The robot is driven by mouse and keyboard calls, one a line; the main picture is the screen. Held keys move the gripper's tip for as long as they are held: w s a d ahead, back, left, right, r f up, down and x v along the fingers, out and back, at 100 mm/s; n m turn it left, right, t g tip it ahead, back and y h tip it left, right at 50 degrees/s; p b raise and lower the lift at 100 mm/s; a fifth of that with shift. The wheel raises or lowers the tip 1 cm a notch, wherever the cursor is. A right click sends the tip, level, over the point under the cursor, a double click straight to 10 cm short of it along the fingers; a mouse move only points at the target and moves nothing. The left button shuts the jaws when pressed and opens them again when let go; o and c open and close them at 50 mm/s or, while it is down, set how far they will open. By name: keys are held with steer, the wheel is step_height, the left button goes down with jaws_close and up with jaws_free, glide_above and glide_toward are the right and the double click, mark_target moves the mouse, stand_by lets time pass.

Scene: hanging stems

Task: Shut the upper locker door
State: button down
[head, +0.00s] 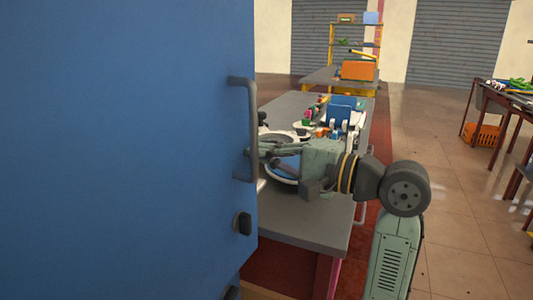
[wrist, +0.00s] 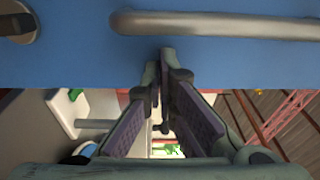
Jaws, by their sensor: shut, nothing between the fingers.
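The blue locker door (head: 125,140) fills the left of the head view, its face toward the camera and its free edge at right. A grey bar handle (head: 252,130) and a dark knob (head: 243,223) sit near that edge. My gripper (head: 263,149) is shut and empty at the door's edge beside the handle. In the wrist view the fingertips (wrist: 164,65) overlap the edge of the blue door (wrist: 75,60), close to the handle (wrist: 215,25). I cannot tell whether they touch it. The locker's body and opening are hidden.
A grey workbench (head: 310,232) with several items, including a blue-and-white object (head: 340,112), stands behind my arm. An orange box (head: 358,70) is on a farther table. Another table (head: 508,98) stands at the right. The tiled floor (head: 465,225) between is clear.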

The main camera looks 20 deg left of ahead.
steer(key=a+g, duration=0.1)
steer(key=a, duration=0.1)
steer(key=a+n+p, duration=0.1)
steer(key=a, duration=0.1)
steer(key=w+a+g, duration=0.1)
steer(key=a, duration=0.1)
steer(key=shift+a+r+n+g+p, duration=0.1)
steer(key=shift+a+n+g+p, duration=0.05)
steer(key=shift+n+g+p, duration=0.2)
steer(key=shift+a, duration=0.1)
